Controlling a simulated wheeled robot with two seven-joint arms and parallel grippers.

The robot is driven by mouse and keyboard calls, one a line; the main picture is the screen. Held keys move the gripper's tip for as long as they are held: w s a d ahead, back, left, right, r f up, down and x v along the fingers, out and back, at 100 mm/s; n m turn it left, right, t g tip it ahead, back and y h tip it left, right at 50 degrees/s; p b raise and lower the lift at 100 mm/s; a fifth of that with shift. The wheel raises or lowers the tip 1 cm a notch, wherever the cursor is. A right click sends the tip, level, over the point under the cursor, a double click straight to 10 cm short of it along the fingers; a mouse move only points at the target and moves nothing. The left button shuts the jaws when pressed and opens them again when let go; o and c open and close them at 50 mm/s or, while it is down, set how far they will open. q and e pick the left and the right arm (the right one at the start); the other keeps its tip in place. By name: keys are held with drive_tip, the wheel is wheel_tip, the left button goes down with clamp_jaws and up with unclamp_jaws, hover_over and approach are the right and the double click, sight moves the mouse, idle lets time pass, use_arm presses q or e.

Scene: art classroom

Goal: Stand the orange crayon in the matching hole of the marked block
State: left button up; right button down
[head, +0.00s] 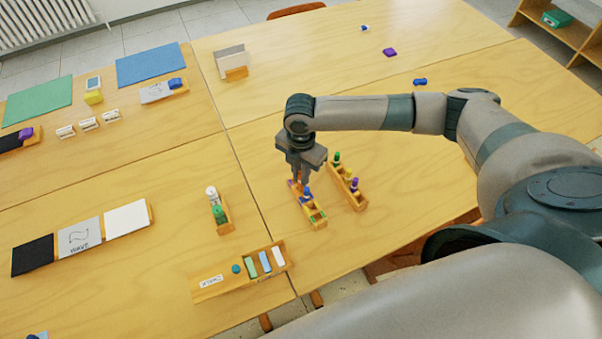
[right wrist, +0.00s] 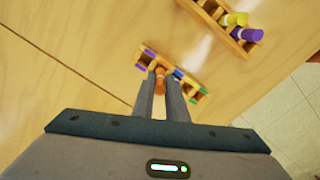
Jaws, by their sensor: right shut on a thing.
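The orange crayon (right wrist: 159,76) shows between the fingertips of my right gripper (head: 300,181) in the right wrist view. The gripper is shut on it and points down over the far part of a small wooden block (head: 317,221). That block, also in the right wrist view (right wrist: 194,89), has purple marks at one end and green marks at the other. My left gripper is out of view.
A second wooden block (head: 347,187) with green, yellow and purple crayons stands close to the right. A chalk tray (head: 212,291) and a holder with a green item (head: 218,213) lie to the left. The table right of the blocks is clear.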

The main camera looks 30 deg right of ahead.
drive_tip(key=shift+f+p, duration=0.55)
drive_tip(key=shift+f, duration=0.85)
idle(3.0)
drive_tip(key=c, duration=1.7)
unclamp_jaws()
drive_tip(key=shift+o, duration=0.3)
drive_tip(key=shift+o, duration=0.9)
drive_tip(key=shift+r, duration=0.2)
drive_tip(key=shift+r+p, duration=2.85)
drive_tip(key=shift+p, duration=0.4)
drive_tip(key=shift+s+f, duration=0.1)
drive_tip(key=shift+s, duration=0.05)
